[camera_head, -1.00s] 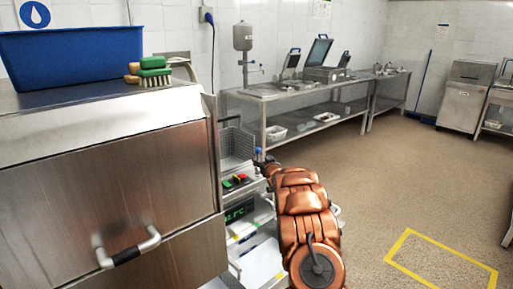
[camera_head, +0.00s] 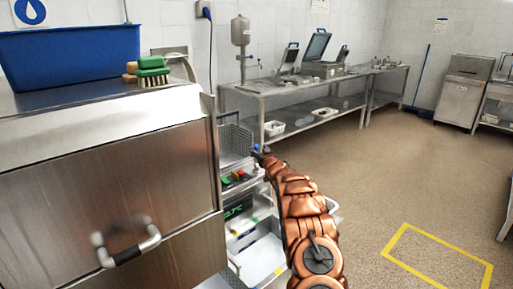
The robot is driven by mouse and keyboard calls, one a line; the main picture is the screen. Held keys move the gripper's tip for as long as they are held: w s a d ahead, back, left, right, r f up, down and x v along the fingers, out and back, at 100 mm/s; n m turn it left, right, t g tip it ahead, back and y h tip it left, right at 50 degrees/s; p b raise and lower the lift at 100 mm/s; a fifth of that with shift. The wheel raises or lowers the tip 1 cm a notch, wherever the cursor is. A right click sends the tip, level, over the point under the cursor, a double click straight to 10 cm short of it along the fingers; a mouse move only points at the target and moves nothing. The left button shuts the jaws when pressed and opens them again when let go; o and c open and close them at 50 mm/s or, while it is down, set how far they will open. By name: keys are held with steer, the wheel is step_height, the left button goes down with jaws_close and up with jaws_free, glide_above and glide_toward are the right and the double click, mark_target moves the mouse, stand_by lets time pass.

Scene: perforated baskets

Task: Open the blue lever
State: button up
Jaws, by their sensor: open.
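The blue lever (camera_head: 256,148) shows as a small blue tip to the right of the wire basket, above the panel with coloured buttons. My copper-coloured arm reaches up from the bottom of the view towards it. My gripper (camera_head: 261,157) is a small dark shape at the far end of the arm, right beside and just below the blue tip. It is open. At this size I cannot tell whether its fingers touch the lever or stand around it. The lower part of the lever is hidden behind the gripper and arm.
A steel dishwasher (camera_head: 110,190) with a bar handle fills the left; a blue bin (camera_head: 70,55) and brushes (camera_head: 153,72) stand on it. A perforated basket (camera_head: 235,143) hangs behind the button panel (camera_head: 238,180). Steel tables (camera_head: 300,95) line the back wall.

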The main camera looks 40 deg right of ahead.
mark_target(258, 148)
steer(key=shift+p+x, duration=0.45)
steer(key=shift+x, duration=0.5)
steer(key=shift+w+d+p, duration=0.1)
steer(key=shift+w+p, duration=0.2)
steer(key=shift+w, duration=0.25)
steer(key=shift+w+d, duration=0.1)
jaws_close()
